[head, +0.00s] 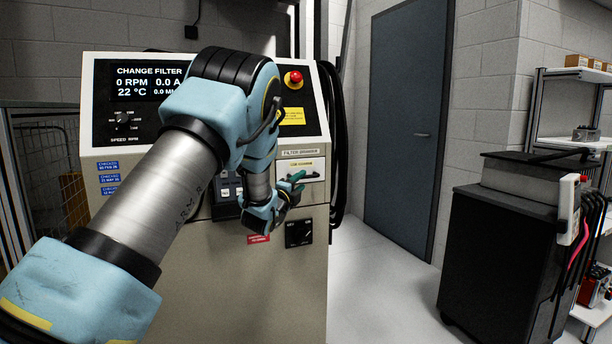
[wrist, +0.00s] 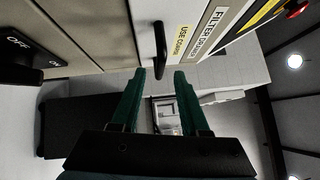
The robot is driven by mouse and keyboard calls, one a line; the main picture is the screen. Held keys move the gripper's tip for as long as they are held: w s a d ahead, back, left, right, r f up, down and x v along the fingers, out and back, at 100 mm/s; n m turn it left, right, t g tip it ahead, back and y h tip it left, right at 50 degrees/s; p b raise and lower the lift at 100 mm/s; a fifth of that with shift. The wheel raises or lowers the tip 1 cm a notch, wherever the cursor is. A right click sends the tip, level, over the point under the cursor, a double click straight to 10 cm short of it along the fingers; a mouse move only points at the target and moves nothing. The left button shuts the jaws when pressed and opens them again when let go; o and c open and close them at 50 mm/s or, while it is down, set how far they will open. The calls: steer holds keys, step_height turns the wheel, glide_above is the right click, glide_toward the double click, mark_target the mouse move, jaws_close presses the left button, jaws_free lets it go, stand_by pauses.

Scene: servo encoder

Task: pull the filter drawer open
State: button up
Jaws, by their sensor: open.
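The filter drawer (head: 314,164) is a small white front on the right of the cabinet, under a "FILTER DRAWER" label. It looks flush with the cabinet face. Its black bar handle (wrist: 160,45) shows in the wrist view, beside a yellow label. My gripper (wrist: 160,73) is open, with its two green fingers apart and the near end of the handle appearing between the tips. I see no finger touching the handle, and the depth between them is hard to judge. In the head view my gripper (head: 297,177) is in front of the drawer and partly hides it.
The cabinet (head: 160,270) has a red stop button (head: 293,79) above the drawer and a black rotary switch (head: 299,233) below it. Black hoses (head: 336,140) hang at its right side. A black cart (head: 495,250) stands further right, with clear floor (head: 385,290) between.

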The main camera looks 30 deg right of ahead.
mark_target(304, 178)
steer(key=shift+p+x, duration=0.45)
steer(key=shift+x, duration=1.8)
jaws_close()
